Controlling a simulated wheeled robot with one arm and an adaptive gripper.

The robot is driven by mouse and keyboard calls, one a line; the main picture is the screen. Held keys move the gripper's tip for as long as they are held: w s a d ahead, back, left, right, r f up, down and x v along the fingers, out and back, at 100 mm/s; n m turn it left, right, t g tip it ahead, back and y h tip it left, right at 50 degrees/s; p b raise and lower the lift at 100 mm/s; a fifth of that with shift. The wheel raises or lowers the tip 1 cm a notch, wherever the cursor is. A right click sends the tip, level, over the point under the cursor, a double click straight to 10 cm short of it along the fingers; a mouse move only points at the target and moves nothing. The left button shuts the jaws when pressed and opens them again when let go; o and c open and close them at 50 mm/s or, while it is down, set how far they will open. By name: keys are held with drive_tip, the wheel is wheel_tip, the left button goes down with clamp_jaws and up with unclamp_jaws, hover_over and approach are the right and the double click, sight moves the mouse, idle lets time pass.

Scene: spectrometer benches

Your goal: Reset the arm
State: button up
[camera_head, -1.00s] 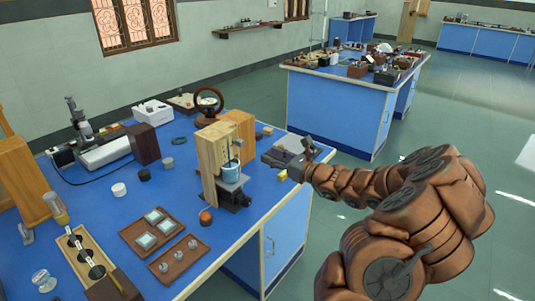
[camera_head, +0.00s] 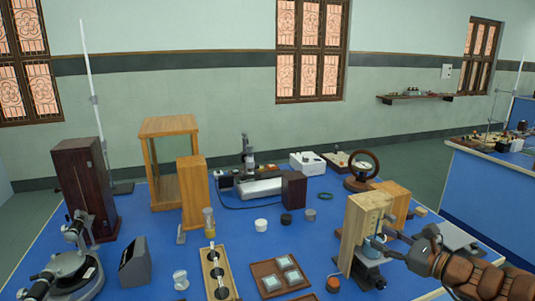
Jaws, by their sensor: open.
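My copper-brown arm (camera_head: 470,276) enters at the lower right. My gripper (camera_head: 396,246) is at its dark end, beside the right side of a wooden stand (camera_head: 364,224) on the blue bench. The jaws are open, and I see nothing held in them. The fingertips are small and partly lost against the dark parts of the stand. A blue-grey cup (camera_head: 374,247) sits low in the stand, close to my gripper; I cannot tell whether they touch.
The blue bench (camera_head: 328,236) is crowded: a brown tray (camera_head: 263,269) with glass squares, a dark wooden box (camera_head: 294,190), a wheel-shaped instrument (camera_head: 363,168), a wood-framed case (camera_head: 168,138) and a tall rod (camera_head: 92,90). Another bench (camera_head: 485,191) stands at the right.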

drive_tip(key=s+a+f+n+g+y, duration=0.1)
drive_tip(key=s+a+n+g, duration=0.6)
drive_tip(key=a, duration=0.4)
drive_tip(key=s+a+n+g, duration=0.4)
drive_tip(key=s+a+n, duration=0.45)
drive_tip(key=a, duration=0.35)
drive_tip(key=s+d+f+n+g+h, duration=0.1)
drive_tip(key=s+f+n+g+h, duration=0.2)
drive_tip(key=s, duration=0.6)
drive_tip(key=s+d+f+n+g+h, duration=0.2)
drive_tip(key=s+n+h, duration=0.25)
drive_tip(key=s, duration=0.35)
drive_tip(key=s+d+n+h, duration=0.2)
drive_tip(key=s+d+h, duration=0.2)
drive_tip(key=d, duration=0.3)
drive_tip(key=shift+s+n, duration=0.3)
drive_tip(key=shift+s, duration=0.1)
